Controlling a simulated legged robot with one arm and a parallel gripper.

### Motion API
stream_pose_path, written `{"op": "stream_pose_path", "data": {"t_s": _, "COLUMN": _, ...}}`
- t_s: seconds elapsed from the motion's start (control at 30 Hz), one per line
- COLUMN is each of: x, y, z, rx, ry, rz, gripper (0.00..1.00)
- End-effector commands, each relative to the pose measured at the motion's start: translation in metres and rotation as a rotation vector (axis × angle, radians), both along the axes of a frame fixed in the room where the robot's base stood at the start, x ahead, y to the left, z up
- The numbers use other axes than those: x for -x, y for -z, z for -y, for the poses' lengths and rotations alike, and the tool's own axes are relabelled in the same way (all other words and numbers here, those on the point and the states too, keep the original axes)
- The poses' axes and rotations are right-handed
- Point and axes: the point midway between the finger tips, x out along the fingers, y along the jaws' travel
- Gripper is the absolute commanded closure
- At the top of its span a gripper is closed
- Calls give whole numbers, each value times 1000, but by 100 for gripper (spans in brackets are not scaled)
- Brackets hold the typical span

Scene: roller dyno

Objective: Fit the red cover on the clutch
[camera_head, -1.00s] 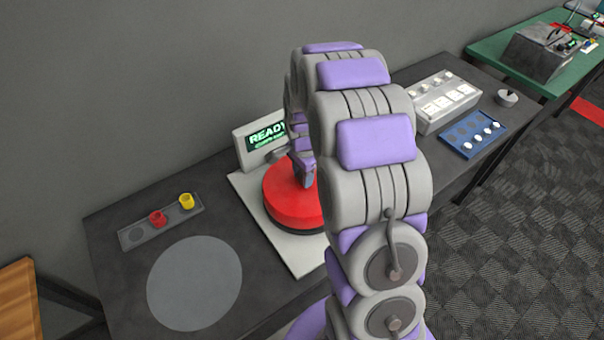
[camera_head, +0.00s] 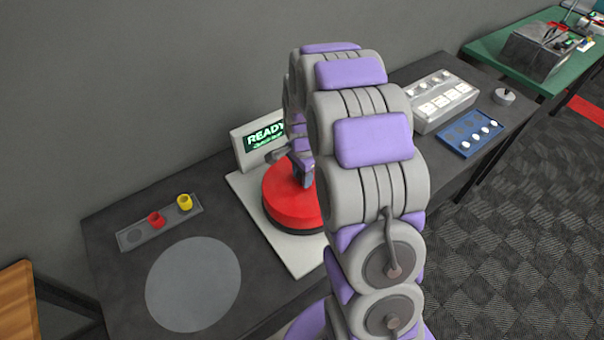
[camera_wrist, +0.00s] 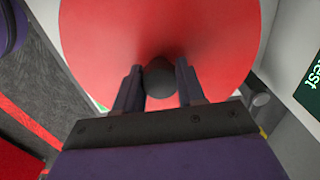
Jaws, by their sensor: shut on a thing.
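The red cover (camera_head: 291,205) is a wide round disc over a dark round base on a pale plate, in the head view. It fills the upper part of the wrist view (camera_wrist: 155,30). A dark knob (camera_wrist: 160,78) stands at its middle. My gripper (camera_wrist: 159,80) has its two fingers on either side of this knob and is shut on it. In the head view my arm hides the right part of the cover. The clutch under the cover is not clearly visible; only a dark rim (camera_head: 290,230) shows below the red.
A READY display (camera_head: 262,136) stands behind the plate (camera_head: 250,195). A tray (camera_head: 158,226) with a red and a yellow piece lies left. A grey disc (camera_head: 193,285) lies front left. A switch box (camera_head: 440,105) and blue tray (camera_head: 468,139) lie right, beyond my arm.

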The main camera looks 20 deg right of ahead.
Motion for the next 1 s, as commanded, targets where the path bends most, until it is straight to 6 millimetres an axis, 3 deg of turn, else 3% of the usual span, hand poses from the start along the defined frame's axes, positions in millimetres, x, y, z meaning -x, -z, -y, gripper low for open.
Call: {"op": "stream_pose_path", "data": {"t_s": 1.0, "x": 0, "y": 9, "z": 0, "rx": 0, "ry": 0, "rz": 1, "gripper": 100}}
